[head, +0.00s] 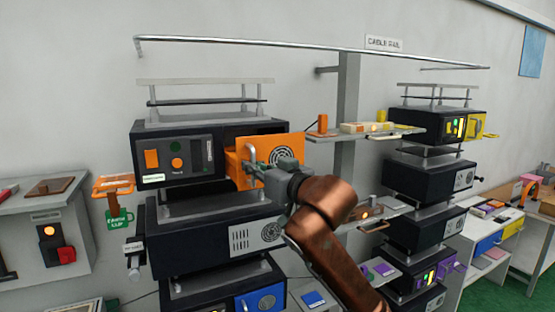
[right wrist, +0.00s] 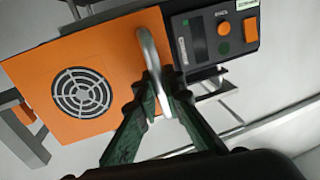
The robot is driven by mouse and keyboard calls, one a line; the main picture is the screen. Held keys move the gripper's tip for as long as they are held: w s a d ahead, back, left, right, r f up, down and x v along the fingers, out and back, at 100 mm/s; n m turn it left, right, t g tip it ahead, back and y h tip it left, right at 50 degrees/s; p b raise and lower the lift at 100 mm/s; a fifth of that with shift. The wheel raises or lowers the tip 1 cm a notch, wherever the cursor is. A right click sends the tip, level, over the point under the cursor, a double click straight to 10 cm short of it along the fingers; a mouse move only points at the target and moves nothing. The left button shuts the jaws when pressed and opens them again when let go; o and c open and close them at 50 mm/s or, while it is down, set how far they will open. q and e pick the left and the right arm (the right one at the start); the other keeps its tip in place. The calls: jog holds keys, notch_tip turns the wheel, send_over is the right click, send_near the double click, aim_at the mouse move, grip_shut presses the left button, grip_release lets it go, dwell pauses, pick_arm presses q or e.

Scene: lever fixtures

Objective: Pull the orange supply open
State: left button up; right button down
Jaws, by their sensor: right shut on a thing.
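The orange supply (head: 243,178) is a box with an orange front and a round black fan grille, in the right half of the upper dark case (head: 215,135). Its front stands out from the case, with an orange side showing. In the right wrist view its orange face (right wrist: 110,60) fills the upper left. A grey bar handle (right wrist: 149,48) stands at the edge of that face, and it also shows in the head view (head: 249,152). My right gripper (head: 262,170) is shut on this handle; its green fingers (right wrist: 160,92) close around the bar. My left gripper is not in view.
Dark units (head: 240,235) are stacked below, one with a blue front (head: 262,299). A shelf (head: 400,134) with small parts and a second dark stack (head: 432,180) stand to the right. A grey post (head: 347,90) rises behind my right arm.

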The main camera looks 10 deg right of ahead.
jog(key=shift+s+d, duration=0.1)
jog(key=shift+s, duration=0.25)
jog(key=c, duration=2.3)
grip_release()
jog(key=shift+o, duration=1.3)
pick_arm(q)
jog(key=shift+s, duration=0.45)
pick_arm(e)
jog(key=v, duration=1.2)
jog(key=shift+w+d, duration=0.1)
